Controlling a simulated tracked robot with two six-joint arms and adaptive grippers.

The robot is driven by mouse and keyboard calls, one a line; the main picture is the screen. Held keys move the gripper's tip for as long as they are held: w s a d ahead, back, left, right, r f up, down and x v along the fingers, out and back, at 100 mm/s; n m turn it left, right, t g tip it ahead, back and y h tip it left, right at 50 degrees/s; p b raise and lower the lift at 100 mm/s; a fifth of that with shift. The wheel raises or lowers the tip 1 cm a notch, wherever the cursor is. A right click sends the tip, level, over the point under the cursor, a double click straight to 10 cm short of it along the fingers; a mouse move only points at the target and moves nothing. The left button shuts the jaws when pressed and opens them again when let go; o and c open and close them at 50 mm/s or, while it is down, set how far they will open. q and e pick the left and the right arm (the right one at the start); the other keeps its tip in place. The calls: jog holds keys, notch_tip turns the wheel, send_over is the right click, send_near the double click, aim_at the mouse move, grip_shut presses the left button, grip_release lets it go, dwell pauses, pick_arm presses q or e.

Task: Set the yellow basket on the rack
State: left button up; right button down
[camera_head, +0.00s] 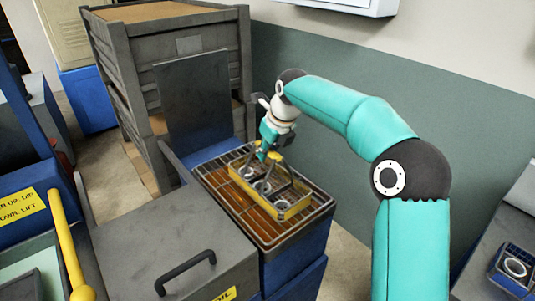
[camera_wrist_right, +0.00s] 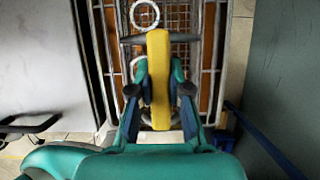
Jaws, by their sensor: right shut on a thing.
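The yellow basket (camera_head: 297,210), with several metal rings in it, is over the wire rack (camera_head: 243,212) on the blue stand. I cannot tell whether it touches the rack or hangs just above it. My right gripper (camera_head: 265,152) reaches down from above and is shut on the basket's yellow handle. In the right wrist view the yellow handle (camera_wrist_right: 158,65) runs between the two dark fingertips of my right gripper (camera_wrist_right: 160,90). Part of the basket is hidden behind the gripper. My left gripper is in neither view.
A grey machine lid with a black handle (camera_head: 186,267) lies left of the rack. A dark upright panel (camera_head: 192,100) and stacked grey crates (camera_head: 165,40) stand behind it. The green-grey wall is close on the right. A small blue box with a ring (camera_head: 515,268) sits at lower right.

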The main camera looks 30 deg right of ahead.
jog(key=shift+f, duration=0.1)
jog(key=c, duration=1.1)
grip_release()
jog(key=p+v, duration=0.1)
jog(key=v, duration=1.1)
jog(key=shift+s, duration=0.1)
